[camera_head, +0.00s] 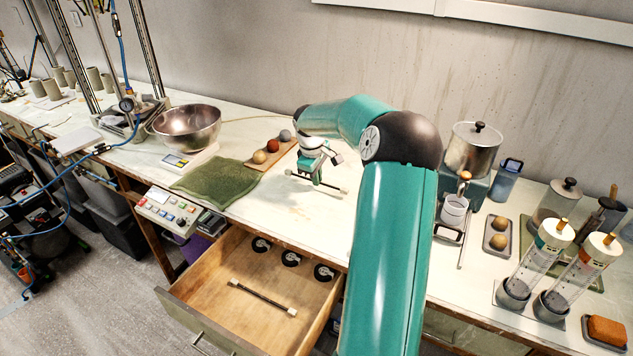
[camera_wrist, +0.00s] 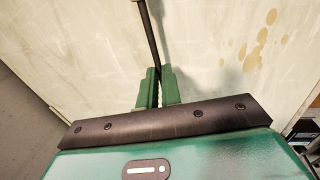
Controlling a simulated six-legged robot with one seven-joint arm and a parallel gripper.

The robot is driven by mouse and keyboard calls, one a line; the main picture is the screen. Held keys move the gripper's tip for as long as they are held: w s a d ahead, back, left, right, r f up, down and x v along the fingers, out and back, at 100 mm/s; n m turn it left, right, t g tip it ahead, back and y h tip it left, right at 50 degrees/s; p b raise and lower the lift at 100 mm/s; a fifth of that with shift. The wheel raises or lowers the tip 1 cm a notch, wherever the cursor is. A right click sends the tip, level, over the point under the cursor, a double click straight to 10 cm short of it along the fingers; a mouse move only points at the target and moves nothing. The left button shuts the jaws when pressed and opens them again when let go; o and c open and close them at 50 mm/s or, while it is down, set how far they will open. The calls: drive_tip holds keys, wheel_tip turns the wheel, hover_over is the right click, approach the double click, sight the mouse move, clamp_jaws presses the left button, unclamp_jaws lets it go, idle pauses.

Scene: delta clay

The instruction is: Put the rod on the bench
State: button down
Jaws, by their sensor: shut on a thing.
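My gripper (camera_head: 318,184) is over the bench (camera_head: 300,215), right of the green cloth and above the open drawer's back edge. It is shut on a dark rod with pale end caps (camera_head: 344,189). In the wrist view the rod (camera_wrist: 149,35) runs up from between the two green fingers (camera_wrist: 158,88), over the pale bench top. The rod lies about level and close to the bench top; I cannot tell whether it touches. A second, similar rod (camera_head: 262,297) lies in the open wooden drawer (camera_head: 222,288).
A wooden tray with several balls (camera_head: 262,167) and a green cloth (camera_head: 217,183) lie left of my gripper. A metal bowl (camera_head: 187,127) stands further left. A metal pot (camera_head: 472,149) and clear cylinders (camera_head: 535,265) stand at right. Bench around the gripper is mostly clear.

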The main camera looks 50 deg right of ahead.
drive_tip(key=shift+f, duration=0.9)
drive_tip(key=shift+f, duration=0.1)
drive_tip(key=c, duration=1.6)
unclamp_jaws()
